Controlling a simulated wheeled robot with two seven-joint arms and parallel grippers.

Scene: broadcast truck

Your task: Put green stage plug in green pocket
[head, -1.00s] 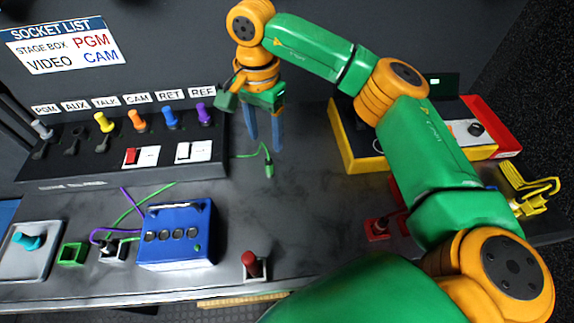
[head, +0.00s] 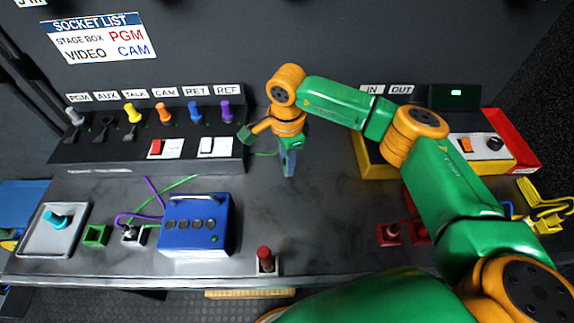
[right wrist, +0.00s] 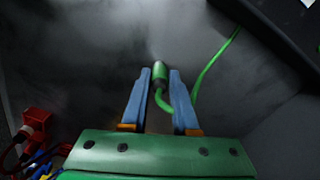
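The green stage plug (right wrist: 160,72) shows in the right wrist view, lying between the two blue fingertips of my right gripper (right wrist: 160,75). A narrow gap seems to remain on each side, so the gripper is open around it. Its green cable (right wrist: 205,72) curves back and away to the upper right. In the head view my right gripper (head: 289,165) points down at the table and hides the plug. The green pocket (head: 95,235), a small open square box, is at the table's left front. My left gripper is out of view.
A blue box (head: 197,240) with purple and green cables stands right of the pocket, with a white-based socket (head: 132,234) between. A red-topped post (head: 265,258) is at the front edge. A socket panel (head: 120,153) runs along the back left. The table's middle is clear.

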